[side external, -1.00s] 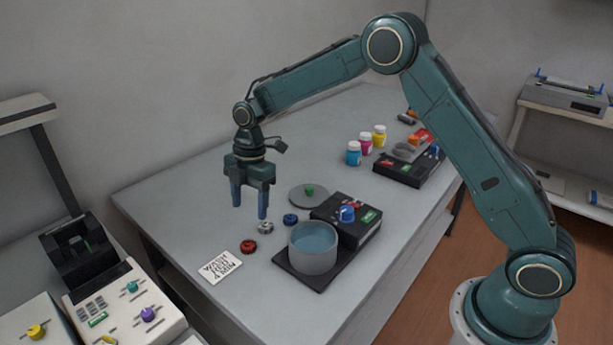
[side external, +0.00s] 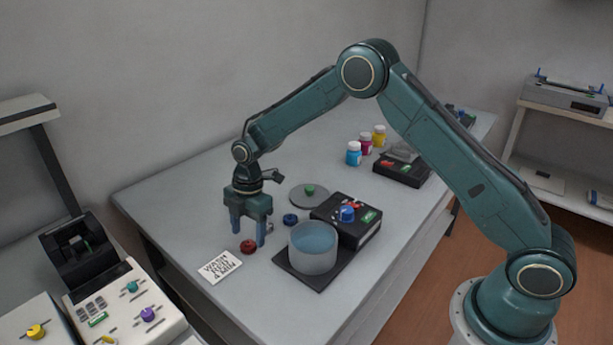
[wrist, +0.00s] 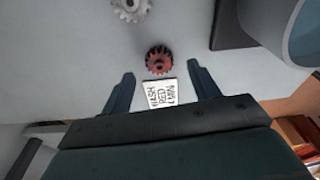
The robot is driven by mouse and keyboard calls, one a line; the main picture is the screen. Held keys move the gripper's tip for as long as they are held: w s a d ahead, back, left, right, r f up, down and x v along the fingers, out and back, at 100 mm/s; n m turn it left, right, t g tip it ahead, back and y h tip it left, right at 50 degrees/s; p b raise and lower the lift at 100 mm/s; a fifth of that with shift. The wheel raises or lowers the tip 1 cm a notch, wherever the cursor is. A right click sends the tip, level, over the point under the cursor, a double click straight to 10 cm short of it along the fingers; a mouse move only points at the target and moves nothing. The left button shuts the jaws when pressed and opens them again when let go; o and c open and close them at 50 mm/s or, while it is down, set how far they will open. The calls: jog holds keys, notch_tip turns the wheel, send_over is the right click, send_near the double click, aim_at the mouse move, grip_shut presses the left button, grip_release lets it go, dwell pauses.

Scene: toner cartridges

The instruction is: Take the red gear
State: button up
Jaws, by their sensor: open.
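The red gear (side external: 248,246) lies flat on the grey table near its front left edge. In the wrist view the red gear (wrist: 159,59) is dark-toothed and sits a little beyond the fingertips, roughly centred between them. My gripper (side external: 248,238) points down just above the table by the red gear. In the wrist view its two fingers (wrist: 160,70) are spread wide with nothing between the tips. The printed card (side external: 220,266) lies beside the gear, and its text in the wrist view (wrist: 161,95) includes "WASH" and "RED".
A silver gear (wrist: 130,9) lies near the red one. A blue gear (side external: 290,219) is behind. A beaker of bluish liquid (side external: 312,262) stands on a black device (side external: 350,238) to the right. A round lid with a green knob (side external: 304,200) lies behind.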

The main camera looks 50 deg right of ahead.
aim_at(248, 246)
jog(key=shift+a+f, duration=0.2)
jog(key=shift+f, duration=1.1)
jog(key=c, duration=1.1)
